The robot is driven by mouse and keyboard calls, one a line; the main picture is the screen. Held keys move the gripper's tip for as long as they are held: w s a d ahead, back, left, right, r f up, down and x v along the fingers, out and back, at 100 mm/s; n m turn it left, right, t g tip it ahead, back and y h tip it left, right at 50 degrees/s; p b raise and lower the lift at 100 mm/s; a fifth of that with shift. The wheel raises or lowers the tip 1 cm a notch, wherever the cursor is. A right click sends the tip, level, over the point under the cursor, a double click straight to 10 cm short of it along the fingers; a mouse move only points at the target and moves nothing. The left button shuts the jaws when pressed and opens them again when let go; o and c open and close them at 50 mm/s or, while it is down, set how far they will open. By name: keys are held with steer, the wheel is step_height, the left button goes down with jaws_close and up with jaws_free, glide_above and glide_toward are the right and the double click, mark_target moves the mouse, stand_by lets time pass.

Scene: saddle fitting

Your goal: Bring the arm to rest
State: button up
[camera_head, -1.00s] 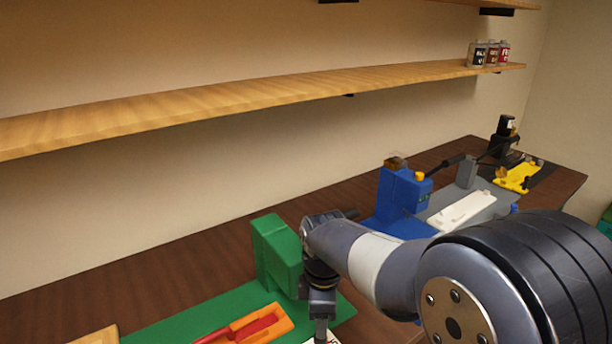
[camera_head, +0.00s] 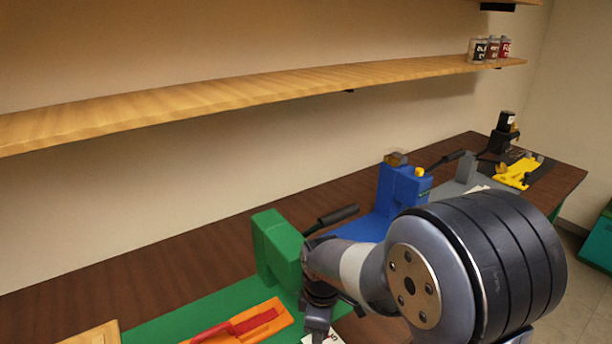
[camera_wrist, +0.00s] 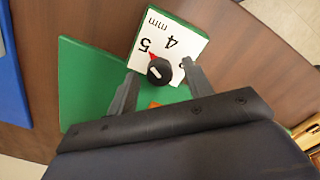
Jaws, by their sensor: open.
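My gripper (camera_wrist: 158,88) is open in the wrist view, its two fingers spread with nothing held between them. Beyond the fingertips is a white dial card (camera_wrist: 168,40) marked "mm", 5 and 4, with a black knob (camera_wrist: 159,71) and a red pointer. I cannot tell whether a finger touches the card. In the head view my arm reaches over the bench, with my gripper (camera_head: 318,335) low beside the green fixture (camera_head: 276,248), cut off by the lower edge.
An orange tray (camera_head: 272,322) with a red piece lies on the green base. A blue fixture (camera_head: 403,190) stands behind my arm, with a yellow part (camera_head: 518,172) farther right. A wooden shelf (camera_head: 250,98) runs above the bench, bearing several small bottles (camera_head: 490,50).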

steer(key=m, duration=1)
steer(key=shift+m, duration=0.3)
steer(key=m, duration=0.5)
steer(key=shift+p, duration=0.3)
steer(key=m, duration=0.5)
steer(key=shift+m, duration=0.3)
